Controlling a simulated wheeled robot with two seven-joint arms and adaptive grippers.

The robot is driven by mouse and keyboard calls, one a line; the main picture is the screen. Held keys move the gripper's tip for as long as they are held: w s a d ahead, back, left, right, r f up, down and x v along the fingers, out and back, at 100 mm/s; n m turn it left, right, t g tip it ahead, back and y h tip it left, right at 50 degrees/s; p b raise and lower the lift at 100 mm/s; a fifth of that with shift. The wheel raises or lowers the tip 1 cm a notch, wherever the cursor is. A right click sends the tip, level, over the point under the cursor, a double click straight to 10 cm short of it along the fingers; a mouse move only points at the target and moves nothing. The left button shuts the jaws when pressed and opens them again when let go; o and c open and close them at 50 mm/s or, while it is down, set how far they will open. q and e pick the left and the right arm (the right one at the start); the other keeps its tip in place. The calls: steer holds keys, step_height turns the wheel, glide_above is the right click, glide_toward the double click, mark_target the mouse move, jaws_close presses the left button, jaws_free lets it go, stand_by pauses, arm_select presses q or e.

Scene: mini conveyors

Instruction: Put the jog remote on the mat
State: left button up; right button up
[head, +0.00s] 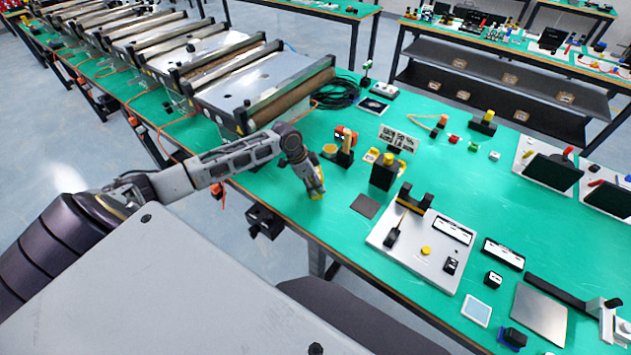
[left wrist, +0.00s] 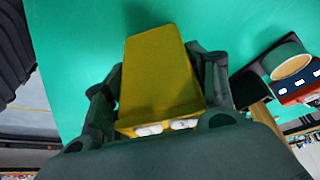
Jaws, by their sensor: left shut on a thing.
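My left gripper (head: 314,184) is shut on a yellow block-shaped thing, which I take to be the jog remote (head: 317,195). In the left wrist view the remote (left wrist: 160,75) sits between the two fingers (left wrist: 160,90), with pale round parts on its near end. It is over the green table near the front edge; I cannot tell whether it touches the top. A dark flat square, which looks like the mat (head: 365,206), lies bare on the table to the right of my left gripper. My right gripper is not in view.
A black-and-yellow device (head: 383,174) stands behind the mat, and a wooden-topped post (head: 346,150) is behind the gripper. A white panel with controls (head: 425,250) lies right of the mat. Conveyors (head: 260,85) fill the table's left. Green table between gripper and mat is clear.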

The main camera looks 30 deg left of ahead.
arm_select(q)
steer(key=o, duration=1.1)
steer(key=shift+f, duration=0.1)
steer(key=shift+v, duration=6.15)
steer(key=shift+d, duration=0.1)
